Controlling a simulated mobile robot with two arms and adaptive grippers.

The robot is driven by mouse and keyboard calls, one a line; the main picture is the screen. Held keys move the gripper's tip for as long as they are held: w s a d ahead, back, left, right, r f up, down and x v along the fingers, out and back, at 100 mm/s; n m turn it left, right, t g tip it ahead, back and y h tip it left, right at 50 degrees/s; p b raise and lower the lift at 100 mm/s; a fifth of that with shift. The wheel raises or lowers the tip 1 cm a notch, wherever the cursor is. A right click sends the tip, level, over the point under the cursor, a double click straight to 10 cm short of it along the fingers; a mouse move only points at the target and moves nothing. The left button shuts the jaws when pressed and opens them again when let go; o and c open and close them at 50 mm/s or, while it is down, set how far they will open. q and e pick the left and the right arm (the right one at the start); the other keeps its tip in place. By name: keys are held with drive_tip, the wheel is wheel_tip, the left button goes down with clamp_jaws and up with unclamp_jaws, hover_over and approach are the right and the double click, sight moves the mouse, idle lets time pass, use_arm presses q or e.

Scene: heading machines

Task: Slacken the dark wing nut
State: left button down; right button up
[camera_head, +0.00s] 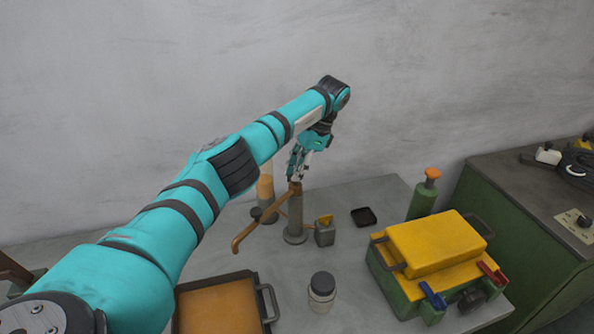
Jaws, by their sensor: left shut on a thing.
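My left gripper (296,172) points down onto the top of an upright grey post (295,218) with a brown upper end. Its fingers are shut at the post's top, on what seems to be the dark wing nut; the fingers hide it, and I cannot make out its wings. A bent brown lever (244,236) runs from near the post toward the lower left. My right gripper is not in view.
A small grey block with a yellow top (325,233), a dark dish (363,217) and a dark-lidded jar (321,290) stand near the post. An orange tray (222,309) lies in front. A yellow-green machine (432,247) and green bottle (423,197) stand right.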

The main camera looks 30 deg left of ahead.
use_arm(q)
drive_tip(key=shift+s+d+f, duration=0.1)
drive_tip(key=shift+f, duration=0.15)
drive_tip(key=c, duration=1.5)
unclamp_jaws()
drive_tip(key=shift+r, duration=0.1)
drive_tip(key=shift+r, duration=0.1)
drive_tip(key=v, duration=0.7)
drive_tip(key=shift+r, duration=0.1)
drive_tip(key=shift+r, duration=0.15)
